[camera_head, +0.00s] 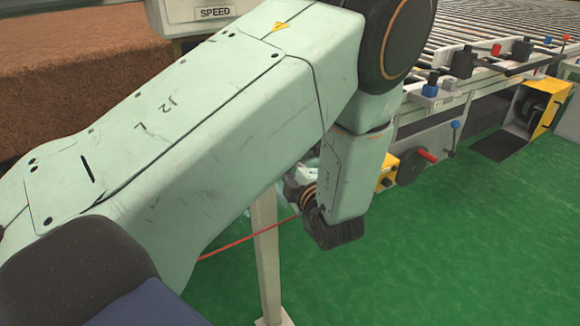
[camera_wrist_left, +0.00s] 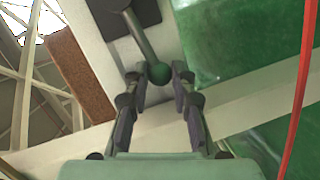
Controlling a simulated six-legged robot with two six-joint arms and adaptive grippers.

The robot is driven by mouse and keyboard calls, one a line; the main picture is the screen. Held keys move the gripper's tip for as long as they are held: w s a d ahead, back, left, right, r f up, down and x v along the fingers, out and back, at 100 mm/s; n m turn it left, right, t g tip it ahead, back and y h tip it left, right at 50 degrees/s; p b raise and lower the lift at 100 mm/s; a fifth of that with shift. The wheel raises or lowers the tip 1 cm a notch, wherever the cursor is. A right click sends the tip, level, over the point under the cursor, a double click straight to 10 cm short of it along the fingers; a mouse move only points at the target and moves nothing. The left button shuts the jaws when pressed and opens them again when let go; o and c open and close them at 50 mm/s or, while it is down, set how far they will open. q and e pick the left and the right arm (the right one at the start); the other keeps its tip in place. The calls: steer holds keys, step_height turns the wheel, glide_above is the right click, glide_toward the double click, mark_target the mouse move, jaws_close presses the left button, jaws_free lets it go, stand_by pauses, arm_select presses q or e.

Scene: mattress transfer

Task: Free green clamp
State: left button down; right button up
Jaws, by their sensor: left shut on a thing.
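The green clamp shows in the left wrist view as a grey lever (camera_wrist_left: 140,35) with a round green knob (camera_wrist_left: 158,74) at its end. The lever rises from a dark plate on a pale frame. My left gripper (camera_wrist_left: 158,80) has its two fingertips on either side of the knob and is shut on it. In the head view my left arm crosses from the left and hides the green clamp and most of the gripper. My right gripper is not in view.
A roller conveyor (camera_head: 480,30) stands at upper right. A red-handled lever (camera_head: 426,155) and a blue-knobbed lever (camera_head: 455,127) are on its side. A brown mattress-like block (camera_head: 90,80) lies at upper left. A red line (camera_wrist_left: 297,100) runs close by. Green floor (camera_head: 460,250) is clear at lower right.

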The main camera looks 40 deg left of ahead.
arm_select(q)
steer(key=shift+w+d+f+n+t, duration=0.1)
steer(key=shift+w+f+n+t, duration=0.1)
steer(key=shift+f+n, duration=0.5)
steer(key=shift+w+f+n+t, duration=0.1)
steer(key=shift+f+n+t, duration=0.1)
steer(key=shift+f+n, duration=0.45)
steer(key=c, duration=1.1)
jaws_free()
steer(key=shift+r, duration=0.15)
